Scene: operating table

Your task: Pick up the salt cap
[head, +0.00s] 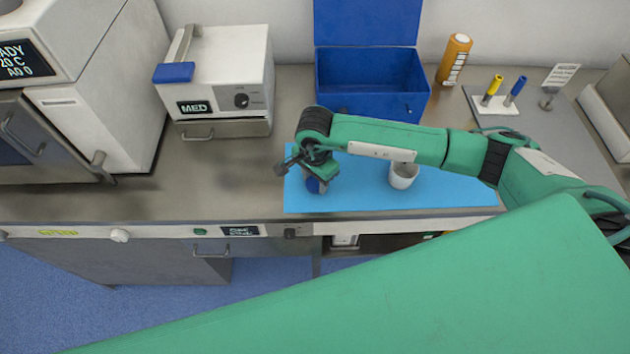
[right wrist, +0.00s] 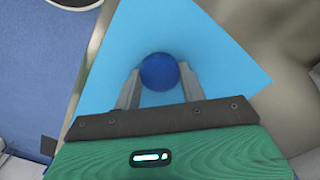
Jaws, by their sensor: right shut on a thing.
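The salt cap is a round blue piece (right wrist: 160,72); in the right wrist view it sits between the two fingers of my right gripper (right wrist: 160,88). The right gripper is shut on it. In the head view the right gripper (head: 318,185) points down over the left part of the light-blue mat (head: 450,190), with a bit of blue showing under it. Whether the cap is still on something below cannot be told, as the gripper hides it. My left gripper is not in view.
A white cup (head: 403,176) stands on the mat, right of the gripper. Behind are an open blue box (head: 370,102), an orange bottle (head: 454,60) and a holder with yellow and blue-handled tools (head: 500,104). A white MED device (head: 225,70) stands left. The counter left of the mat is clear.

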